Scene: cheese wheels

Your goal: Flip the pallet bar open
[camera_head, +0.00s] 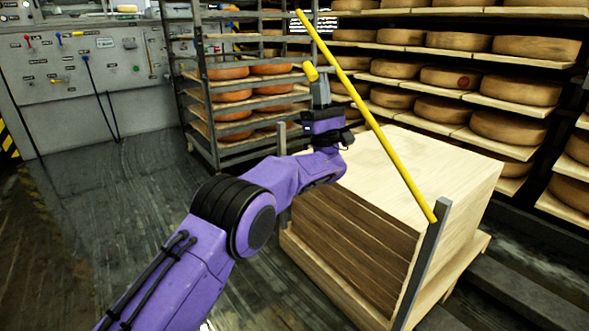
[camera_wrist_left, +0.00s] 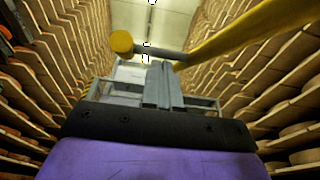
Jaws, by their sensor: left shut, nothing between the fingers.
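The yellow pallet bar (camera_head: 365,110) is tilted up, rising to the upper left from a grey post (camera_head: 430,260) at the pallet's near right. A short grey peg with a yellow cap (camera_head: 310,71) sticks out from the bar. In the left wrist view the bar (camera_wrist_left: 255,35) crosses the upper right, and the capped peg (camera_wrist_left: 122,42) lies across the fingertips. My left gripper (camera_head: 320,82) is shut and empty, its fingertips just under the peg; I cannot tell whether they touch. It also shows in the left wrist view (camera_wrist_left: 163,72). My right gripper is out of view.
A stack of wooden boards (camera_head: 420,165) stands on the pallet under the bar. A second grey post (camera_head: 282,138) is at its left. A metal rack (camera_head: 205,105) and shelves of cheese wheels (camera_head: 510,105) stand behind. The floor at left (camera_head: 100,220) is clear.

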